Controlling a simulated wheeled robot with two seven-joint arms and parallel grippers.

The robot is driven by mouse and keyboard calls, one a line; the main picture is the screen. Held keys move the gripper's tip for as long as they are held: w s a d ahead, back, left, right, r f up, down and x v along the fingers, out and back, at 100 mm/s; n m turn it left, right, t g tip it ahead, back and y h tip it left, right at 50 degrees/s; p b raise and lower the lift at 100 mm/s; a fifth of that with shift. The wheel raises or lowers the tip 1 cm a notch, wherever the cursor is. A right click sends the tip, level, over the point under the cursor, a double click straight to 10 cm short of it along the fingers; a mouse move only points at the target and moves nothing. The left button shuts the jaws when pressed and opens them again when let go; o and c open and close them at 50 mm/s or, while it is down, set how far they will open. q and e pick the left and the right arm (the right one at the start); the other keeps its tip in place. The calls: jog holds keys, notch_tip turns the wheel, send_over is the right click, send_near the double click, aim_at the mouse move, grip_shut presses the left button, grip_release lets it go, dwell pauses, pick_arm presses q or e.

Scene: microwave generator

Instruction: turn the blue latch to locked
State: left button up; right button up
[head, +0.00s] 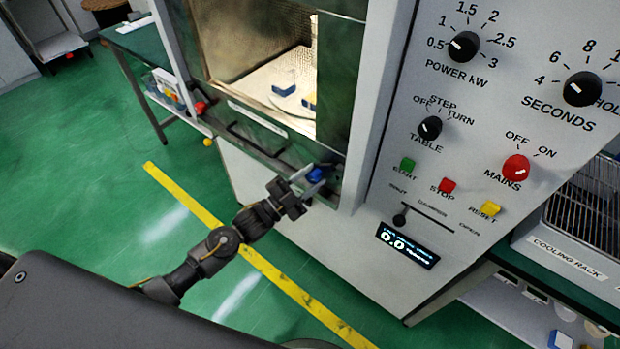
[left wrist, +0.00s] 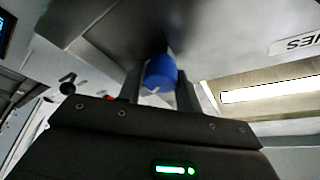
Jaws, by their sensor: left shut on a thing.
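The blue latch (head: 315,175) is a round blue knob at the lower right of the microwave's door front. In the left wrist view the blue knob (left wrist: 161,73) sits between my two fingers, with a small pale mark on its lower edge. My left gripper (head: 312,184) reaches up to it from the lower left and is shut on it; it also shows in the left wrist view (left wrist: 160,88). The finger contact is partly hidden, and I cannot read the latch's position. My right gripper is not in view.
The control panel right of the door carries black knobs, a red mains knob (head: 516,168), coloured buttons and a display (head: 408,245). A cooling rack (head: 575,215) stands at the right. Green floor with a yellow line (head: 270,268) lies open at the left.

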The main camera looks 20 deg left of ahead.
pick_arm(q)
jog(key=o, duration=1)
jog(key=shift+w+d, duration=0.1)
jog(key=shift+b+v, duration=1.3)
jog(key=shift+v, duration=4.15)
